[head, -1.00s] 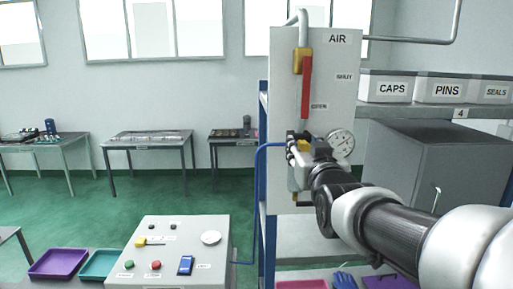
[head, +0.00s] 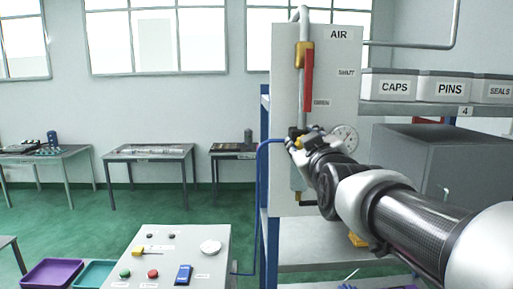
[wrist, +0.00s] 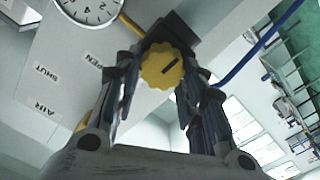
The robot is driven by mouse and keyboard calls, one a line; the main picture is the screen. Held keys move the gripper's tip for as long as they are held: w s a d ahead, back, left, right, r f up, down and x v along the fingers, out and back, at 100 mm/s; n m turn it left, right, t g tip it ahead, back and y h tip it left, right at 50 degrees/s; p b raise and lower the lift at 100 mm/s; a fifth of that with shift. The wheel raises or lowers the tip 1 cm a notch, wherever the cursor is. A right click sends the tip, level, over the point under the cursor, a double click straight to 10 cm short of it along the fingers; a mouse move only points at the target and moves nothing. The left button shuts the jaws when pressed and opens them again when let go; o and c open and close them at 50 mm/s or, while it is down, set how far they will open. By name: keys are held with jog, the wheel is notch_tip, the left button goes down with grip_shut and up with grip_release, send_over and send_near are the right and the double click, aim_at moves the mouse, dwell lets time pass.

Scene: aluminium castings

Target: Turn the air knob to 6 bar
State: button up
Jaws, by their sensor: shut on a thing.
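The yellow scalloped air knob (wrist: 160,66) sits between the two dark fingers of my gripper (wrist: 165,75) in the wrist view. The fingers are shut on its sides, and a dark mark shows on its face. In the head view my gripper (head: 297,142) is at the AIR panel (head: 343,100), below the red lever (head: 309,80), and mostly hides the knob. The round gauge (head: 345,138) is just right of the gripper. It is partly cut off in the wrist view (wrist: 90,8), and I cannot read its needle.
The red lever hangs down toward the OPEN label. A shelf (head: 420,111) with boxes marked CAPS, PINS and SEALS (head: 492,88) is on the right, above a grey cabinet (head: 430,150). A control box (head: 175,255) with buttons stands at lower left. A blue hose runs beside the panel.

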dwell(0.3)
jog(key=o, duration=1)
jog(key=shift+c, duration=0.2)
jog(key=s, duration=1.2)
